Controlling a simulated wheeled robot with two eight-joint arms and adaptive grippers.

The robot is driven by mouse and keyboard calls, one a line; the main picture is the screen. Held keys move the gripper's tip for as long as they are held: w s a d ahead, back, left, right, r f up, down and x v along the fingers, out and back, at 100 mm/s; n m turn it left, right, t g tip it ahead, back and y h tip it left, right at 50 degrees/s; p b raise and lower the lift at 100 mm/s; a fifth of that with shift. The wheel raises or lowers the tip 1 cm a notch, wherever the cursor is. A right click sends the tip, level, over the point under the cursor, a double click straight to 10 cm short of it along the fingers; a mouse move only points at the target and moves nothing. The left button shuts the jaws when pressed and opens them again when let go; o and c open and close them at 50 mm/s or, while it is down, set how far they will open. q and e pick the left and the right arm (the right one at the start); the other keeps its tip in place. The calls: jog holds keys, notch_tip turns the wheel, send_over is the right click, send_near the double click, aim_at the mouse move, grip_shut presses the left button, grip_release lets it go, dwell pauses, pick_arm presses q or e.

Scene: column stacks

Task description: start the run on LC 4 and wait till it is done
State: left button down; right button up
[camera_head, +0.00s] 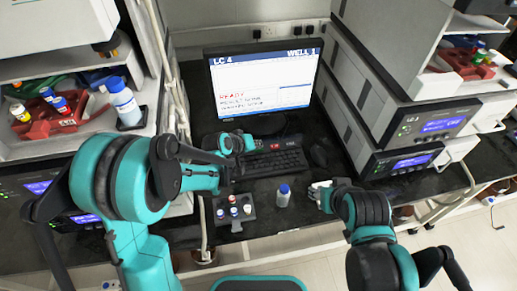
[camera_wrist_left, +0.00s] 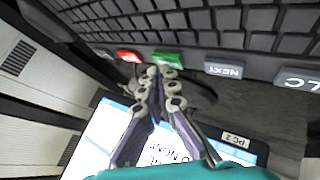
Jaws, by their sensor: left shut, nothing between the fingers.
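The monitor (camera_head: 262,85) shows "LC 4" at the top left, "WELL 1" at the top right and "READY" in red, with smaller lines too blurred to read. The dark keyboard (camera_head: 277,162) lies in front of it. In the left wrist view a green key (camera_wrist_left: 167,58) sits between a red key (camera_wrist_left: 128,55) and a "NEXT" key (camera_wrist_left: 222,70); an "LC" key (camera_wrist_left: 300,82) is farther right. My left gripper (camera_wrist_left: 158,74) is shut and empty, its tips at the green key; I cannot tell whether they touch it. My right gripper (camera_head: 318,192) is near the bench's front.
A blue-capped bottle (camera_head: 283,195) stands just left of my right gripper. A small dark rack (camera_head: 234,212) with several vials sits at the front. Stacked instruments (camera_head: 430,125) flank the keyboard on the right. A mouse (camera_head: 318,155) lies beside the keyboard.

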aim_at(257, 150)
pick_arm(q)
jog(key=shift+f, duration=0.3)
jog(key=shift+r, duration=0.1)
dwell(0.4)
jog(key=shift+r+p, duration=0.55)
jog(key=shift+r, duration=0.2)
jog(key=shift+r+p, duration=1.8)
jog(key=shift+r, duration=0.7)
dwell(4.0)
